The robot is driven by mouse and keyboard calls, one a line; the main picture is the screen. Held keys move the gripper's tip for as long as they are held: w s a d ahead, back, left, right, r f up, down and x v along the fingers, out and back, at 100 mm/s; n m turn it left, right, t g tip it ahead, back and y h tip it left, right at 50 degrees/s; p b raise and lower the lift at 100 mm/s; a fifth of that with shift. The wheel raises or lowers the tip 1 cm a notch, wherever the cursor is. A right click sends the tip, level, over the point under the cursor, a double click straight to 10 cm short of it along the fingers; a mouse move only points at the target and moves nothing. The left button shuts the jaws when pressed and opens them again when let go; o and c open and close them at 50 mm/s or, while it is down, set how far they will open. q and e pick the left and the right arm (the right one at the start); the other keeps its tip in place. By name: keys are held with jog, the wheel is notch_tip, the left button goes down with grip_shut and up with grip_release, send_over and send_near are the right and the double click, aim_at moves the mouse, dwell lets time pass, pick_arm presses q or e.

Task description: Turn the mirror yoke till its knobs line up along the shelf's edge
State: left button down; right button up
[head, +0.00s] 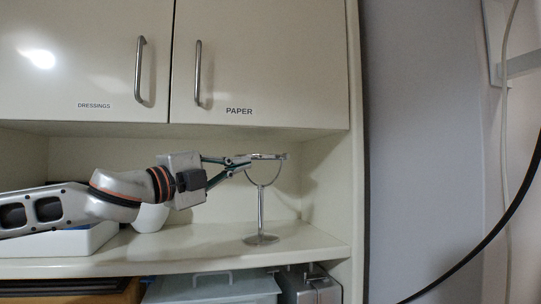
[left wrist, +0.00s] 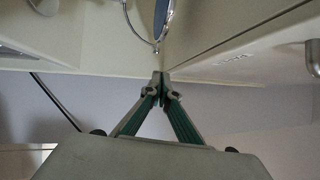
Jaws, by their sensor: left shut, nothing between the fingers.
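The mirror stands upright on the shelf (head: 190,240), on a thin chrome post with a round base (head: 261,239). Its curved yoke (head: 263,184) opens upward, and the mirror disc (head: 268,156) shows nearly edge-on at its top. A knob (head: 284,156) shows at the right end; the left end is partly hidden by my fingers. My left gripper (head: 246,161) is shut and empty at the yoke's left upper end; I cannot tell whether it touches. In the left wrist view the closed fingertips (left wrist: 163,78) are apart from the yoke's rim (left wrist: 145,37) and the bluish mirror (left wrist: 164,14). My right gripper is out of view.
Cupboard doors labelled DRESSINGS (head: 75,60) and PAPER (head: 260,60) hang just above my left arm. A white tray (head: 85,240) and a rounded white object (head: 151,217) sit behind the arm. The shelf's side wall (head: 325,185) closes the right side. Bins stand below.

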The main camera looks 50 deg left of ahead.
pick_arm(q)
send_near(284, 158)
jog(key=shift+n, duration=0.3)
jog(key=x, duration=0.4)
jog(key=shift+w+r, duration=0.2)
jog(key=shift+w, duration=0.65)
jog(key=shift+w+r, duration=0.15)
jog(key=shift+w, duration=0.35)
jog(key=shift+r, duration=0.1)
jog(key=shift+w+a, duration=0.1)
